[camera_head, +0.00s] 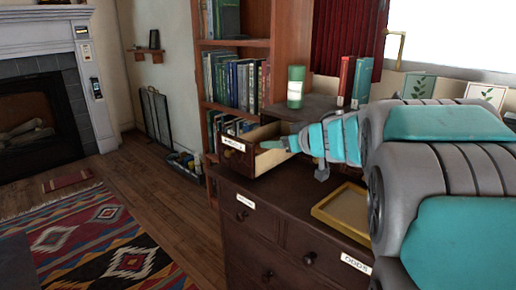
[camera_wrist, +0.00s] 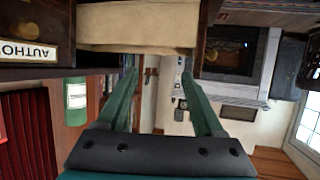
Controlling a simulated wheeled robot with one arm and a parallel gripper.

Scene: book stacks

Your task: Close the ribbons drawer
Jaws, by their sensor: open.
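A small drawer (camera_head: 234,153) stands pulled out of a dark cabinet (camera_head: 310,106) on top of the dresser. Its front carries a white label too small to read in the head view. Its pale wooden side also shows in the wrist view (camera_wrist: 138,25). I cannot tell which drawer is the ribbons one. My gripper (camera_head: 267,145) is at the open drawer's right side in the head view. In the wrist view my gripper (camera_wrist: 159,78) is open, with nothing between its teal fingers. Whether it touches the drawer is unclear.
The dark dresser (camera_head: 277,196) below has shut labelled drawers, one reading ODDS (camera_head: 356,263). A yellow tray (camera_head: 347,211) lies on its top. A green can (camera_head: 296,86) and books (camera_head: 354,81) stand on the cabinet. A bookcase (camera_head: 236,45) rises behind. Floor at left is open.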

